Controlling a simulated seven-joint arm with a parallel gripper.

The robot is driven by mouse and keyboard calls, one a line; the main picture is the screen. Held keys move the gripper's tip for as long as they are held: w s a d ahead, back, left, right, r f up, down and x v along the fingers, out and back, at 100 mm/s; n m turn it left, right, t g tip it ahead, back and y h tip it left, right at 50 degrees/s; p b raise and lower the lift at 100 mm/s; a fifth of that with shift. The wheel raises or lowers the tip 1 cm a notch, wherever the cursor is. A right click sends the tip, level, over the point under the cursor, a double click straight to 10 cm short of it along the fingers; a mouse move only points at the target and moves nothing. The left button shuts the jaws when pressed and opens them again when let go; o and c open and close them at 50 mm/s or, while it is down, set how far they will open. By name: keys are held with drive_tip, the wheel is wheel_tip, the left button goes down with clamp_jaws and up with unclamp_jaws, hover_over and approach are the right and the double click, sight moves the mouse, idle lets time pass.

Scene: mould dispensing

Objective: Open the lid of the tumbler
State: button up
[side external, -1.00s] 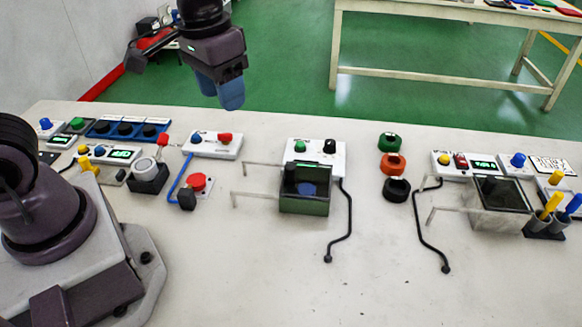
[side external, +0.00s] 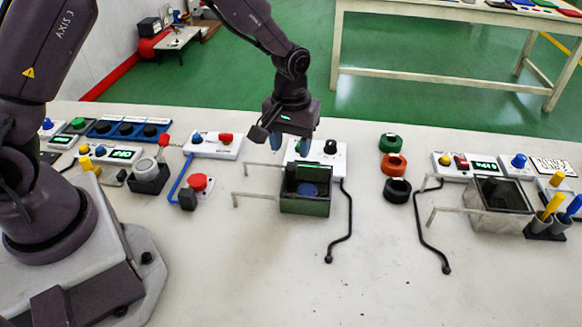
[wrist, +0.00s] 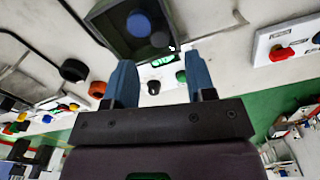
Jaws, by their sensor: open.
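A green box (side external: 318,207) with a dark, see-through lid (side external: 313,174) stands near the table's middle; I take it as the tumbler. Its lid looks closed, with a dark knob (side external: 291,170) at its back left. A blue disc (side external: 307,190) shows through it. The box also shows at the top of the wrist view (wrist: 110,22), with the blue disc (wrist: 139,25) inside. My gripper (side external: 290,147) is open and empty, pointing down above the white control box (side external: 337,160), just behind the green box. Its blue fingers (wrist: 160,78) are apart in the wrist view.
A similar clear box (side external: 480,220) with a dark lid stands at the right. Green, orange (side external: 393,164) and black rings lie between the two boxes. A bent black rod (side external: 349,222) runs beside the green box. The table's front middle is clear.

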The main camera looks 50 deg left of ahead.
sight(291, 167)
wheel_tip(291, 167, down, 7)
drive_tip(key=shift+r, duration=0.1)
idle(0.3)
